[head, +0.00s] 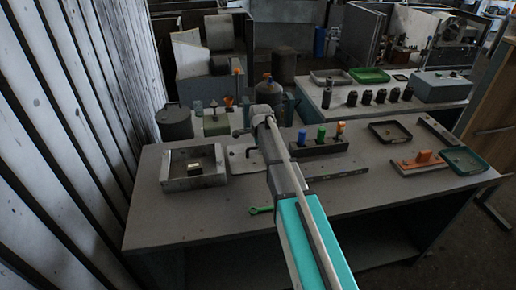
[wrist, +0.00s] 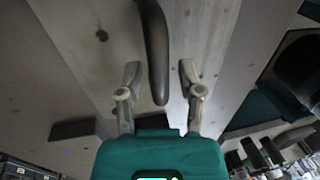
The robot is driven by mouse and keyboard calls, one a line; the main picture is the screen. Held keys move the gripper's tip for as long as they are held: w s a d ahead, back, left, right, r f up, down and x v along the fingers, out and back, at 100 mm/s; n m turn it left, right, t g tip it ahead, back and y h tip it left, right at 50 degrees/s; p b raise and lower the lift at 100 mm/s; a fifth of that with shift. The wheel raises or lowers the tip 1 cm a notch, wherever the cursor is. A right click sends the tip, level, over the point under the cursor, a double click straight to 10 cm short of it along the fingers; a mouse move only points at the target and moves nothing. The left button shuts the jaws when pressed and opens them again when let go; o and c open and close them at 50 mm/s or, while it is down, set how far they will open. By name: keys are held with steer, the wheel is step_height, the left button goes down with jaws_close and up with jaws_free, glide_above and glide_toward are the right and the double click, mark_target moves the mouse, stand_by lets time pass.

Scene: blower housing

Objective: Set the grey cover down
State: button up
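The grey cover (head: 242,160) is a flat plate lying on the table, right of the open metal housing (head: 193,168). In the wrist view a pale grey plate with small dark holes, which looks like the cover (wrist: 100,60), fills the middle. A dark curved handle (wrist: 155,50) comes down in front of it. My gripper (wrist: 159,70) has its two fingers apart, one on each side of the handle's lower end, with gaps showing; nothing is gripped. In the head view my gripper (head: 240,131) is above the cover's far side, and my arm hides part of the scene there.
A block with coloured-handled tools (head: 320,145) stands right of my arm. A green wrench (head: 261,210) lies at the front. An orange-topped piece (head: 420,160) and trays (head: 390,132) are at the right. The front of the table (head: 180,215) is mostly clear.

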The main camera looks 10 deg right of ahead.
mark_target(260, 159)
steer(key=shift+r, duration=0.2)
stand_by(0.3)
step_height(260, 159, up, 12)
steer(key=s+p, duration=0.2)
steer(key=p, duration=1)
steer(key=shift+s+f, duration=0.15)
stand_by(0.5)
steer(key=s+n+g, duration=0.2)
steer(key=s+n, duration=1.6)
steer(key=s, duration=0.9)
steer(key=shift+a+f, duration=0.15)
steer(key=shift+a, duration=0.3)
steer(key=shift+w+f, duration=0.1)
steer(key=shift+f+b, duration=0.85)
